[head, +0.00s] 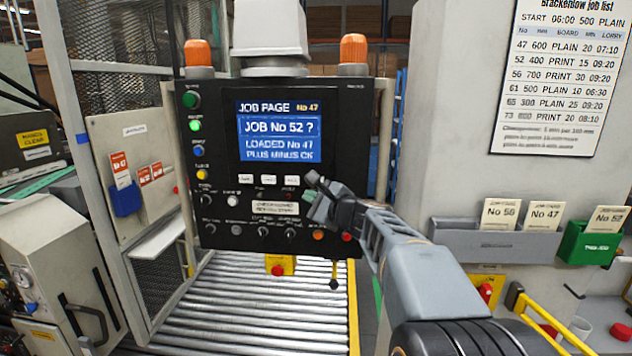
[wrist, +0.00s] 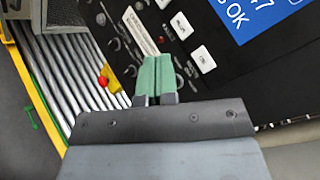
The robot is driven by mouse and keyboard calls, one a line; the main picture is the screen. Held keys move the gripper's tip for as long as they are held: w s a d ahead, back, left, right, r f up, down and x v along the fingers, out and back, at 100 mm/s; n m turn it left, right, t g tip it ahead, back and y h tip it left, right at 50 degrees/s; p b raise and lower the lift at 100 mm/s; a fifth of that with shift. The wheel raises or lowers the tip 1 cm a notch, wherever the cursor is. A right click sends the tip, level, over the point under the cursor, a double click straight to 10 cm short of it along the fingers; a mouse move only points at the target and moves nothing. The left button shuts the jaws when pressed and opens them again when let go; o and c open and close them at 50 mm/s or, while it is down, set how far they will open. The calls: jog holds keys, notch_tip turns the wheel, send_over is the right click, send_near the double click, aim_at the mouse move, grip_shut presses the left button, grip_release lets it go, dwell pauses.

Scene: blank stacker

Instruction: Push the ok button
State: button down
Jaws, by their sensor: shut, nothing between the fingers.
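A black control panel (head: 215,120) carries a lit blue screen (head: 279,132) reading "JOB No 52 ?", "LOADED No 47" and "PLUS MINUS OK". Below the screen is a row of three white keys (head: 291,180); their lettering is too small to read in the head view, so I cannot tell which is OK. In the wrist view, a white key (wrist: 203,58) lies to the upper right of my fingertips, with another (wrist: 181,25) above it. My gripper (head: 308,197) is shut and empty, its green fingertips (wrist: 156,60) together in front of the panel, low and right of the keys. Contact cannot be told.
Coloured buttons (head: 195,125) line the panel's left side, with knobs (head: 263,231) and a label strip (head: 275,208) below. A roller conveyor (head: 250,310) runs underneath. At right, a grey card rack (head: 480,245) and green holder (head: 590,245) hang under a job list (head: 568,75).

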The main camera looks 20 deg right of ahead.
jog(key=shift+w, duration=0.1)
jog(key=w+d+p, duration=0.3)
jog(key=w+d, duration=0.1)
jog(key=w, duration=0.3)
jog(key=shift+w+d, duration=0.15)
jog(key=shift+w, duration=0.05)
dwell(0.4)
jog(key=shift+w, duration=0.15)
dwell(2.0)
jog(key=shift+w+d, duration=0.2)
jog(key=shift+w, duration=0.05)
jog(key=shift+w+d, duration=0.15)
jog(key=shift+w, duration=0.15)
dwell(0.7)
dwell(0.4)
jog(key=shift+s+a+b, duration=0.4)
jog(key=shift+s+b, duration=0.1)
jog(key=shift+s, duration=0.2)
